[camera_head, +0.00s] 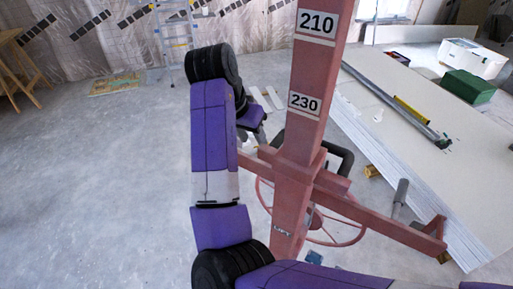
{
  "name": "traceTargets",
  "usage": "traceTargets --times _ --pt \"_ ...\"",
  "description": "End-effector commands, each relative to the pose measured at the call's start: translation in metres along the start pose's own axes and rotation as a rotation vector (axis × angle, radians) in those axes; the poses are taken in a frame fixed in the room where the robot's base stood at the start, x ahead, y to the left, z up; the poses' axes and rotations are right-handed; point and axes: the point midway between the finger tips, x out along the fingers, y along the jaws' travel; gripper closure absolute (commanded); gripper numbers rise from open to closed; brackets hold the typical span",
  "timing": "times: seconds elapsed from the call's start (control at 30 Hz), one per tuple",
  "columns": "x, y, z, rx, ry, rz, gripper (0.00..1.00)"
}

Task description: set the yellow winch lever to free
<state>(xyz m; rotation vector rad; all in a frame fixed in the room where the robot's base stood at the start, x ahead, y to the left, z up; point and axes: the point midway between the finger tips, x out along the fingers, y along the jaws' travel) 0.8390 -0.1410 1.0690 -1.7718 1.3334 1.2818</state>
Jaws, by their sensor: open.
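The red lift mast (300,140) stands upright in the middle of the head view, with number plates 210 and 230 and the word LIFT low down. A thin red wheel (347,243) shows partly behind its foot. I cannot make out a yellow winch lever on the mast; the far side of the mast is hidden. My purple and black arm (213,130) rises left of the mast and bends back down behind itself. Its end goes out of sight near the mast, so I cannot make out my gripper. A black curved part (341,157) shows behind the mast; I cannot tell what it belongs to.
A red leg (390,226) of the lift reaches right. White panels (425,140) lie stacked at right, with a long level on top. A green box (467,87) and a white box (473,58) stand beyond. A ladder (176,35) stands at the back. Floor at left is clear.

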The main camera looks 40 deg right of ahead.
Motion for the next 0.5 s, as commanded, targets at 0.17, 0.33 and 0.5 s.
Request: traceTargets --times 0.17,0.33,0.5 --pt "0.028 0.001 0.000 -0.002 0.001 0.003 0.58" --pt "0.051 0.000 0.000 -0.002 0.003 0.001 0.58" --pt "0.065 0.000 0.000 -0.001 0.004 0.001 0.58"
